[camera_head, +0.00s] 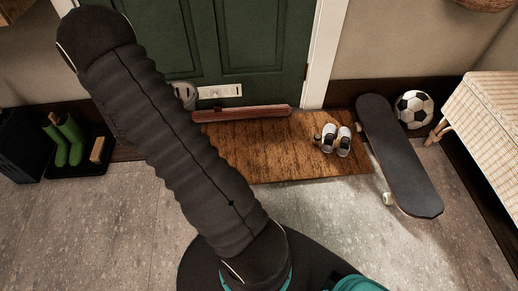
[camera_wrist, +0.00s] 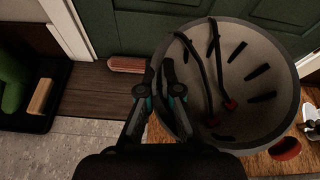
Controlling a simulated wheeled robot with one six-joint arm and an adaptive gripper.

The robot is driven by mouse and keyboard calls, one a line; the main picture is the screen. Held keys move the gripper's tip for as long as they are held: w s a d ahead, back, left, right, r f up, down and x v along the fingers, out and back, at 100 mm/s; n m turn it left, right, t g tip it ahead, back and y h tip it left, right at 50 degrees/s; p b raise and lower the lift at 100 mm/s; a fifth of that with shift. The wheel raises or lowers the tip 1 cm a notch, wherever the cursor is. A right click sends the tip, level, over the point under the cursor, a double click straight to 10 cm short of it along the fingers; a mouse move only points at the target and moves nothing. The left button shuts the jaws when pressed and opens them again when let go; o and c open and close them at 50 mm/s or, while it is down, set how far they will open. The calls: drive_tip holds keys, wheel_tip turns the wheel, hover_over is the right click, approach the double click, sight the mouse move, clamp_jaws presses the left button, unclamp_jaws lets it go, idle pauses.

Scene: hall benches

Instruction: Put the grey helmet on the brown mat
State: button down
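The grey helmet (camera_wrist: 262,112) fills much of the wrist view, its hollow inside and dark straps facing the camera. My gripper (camera_wrist: 166,68) is at its left rim, one finger on each side of the rim, and looks shut on it. In the head view only a grey piece of the helmet (camera_head: 186,94) shows in front of the green door, the rest hidden behind my arm. The brown mat (camera_head: 265,150) lies on the floor before the door. In the wrist view the helmet covers part of the mat (camera_wrist: 160,132); whether they touch is unclear.
A long reddish-brown roll (camera_head: 245,114) lies along the mat's back edge. Sneakers (camera_head: 337,140) stand on its right part, with a skateboard (camera_head: 400,160) and a football (camera_head: 413,109) beyond. Green boots (camera_head: 68,142) stand in a black tray at left. The mat's middle is clear.

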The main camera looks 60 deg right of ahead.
drive_tip(key=s+d+f+m+g+h+b, duration=0.2)
drive_tip(key=s+d+f+m+g, duration=0.25)
drive_tip(key=d+f, duration=0.65)
drive_tip(key=s+d+f+m+g+h+b, duration=0.1)
drive_tip(key=s+d+f+m+g+b, duration=0.25)
drive_tip(key=s+d+f, duration=0.75)
drive_tip(key=shift+g, duration=0.3)
drive_tip(key=shift+w+a+f+b, duration=0.2)
drive_tip(key=shift+w+a+f, duration=1.05)
drive_tip(key=shift+w, duration=0.9)
drive_tip(key=shift+w+a+f+b, duration=0.2)
drive_tip(key=shift+w+a+f, duration=0.65)
drive_tip(key=shift+w+f, duration=1.05)
drive_tip(key=shift+w+a+f+b, duration=0.2)
drive_tip(key=shift+w+a+f, duration=0.95)
drive_tip(key=shift+w, duration=1.25)
drive_tip(key=shift+d+f, duration=0.1)
drive_tip(key=shift+f, duration=0.1)
drive_tip(key=c, duration=1.3)
unclamp_jaws()
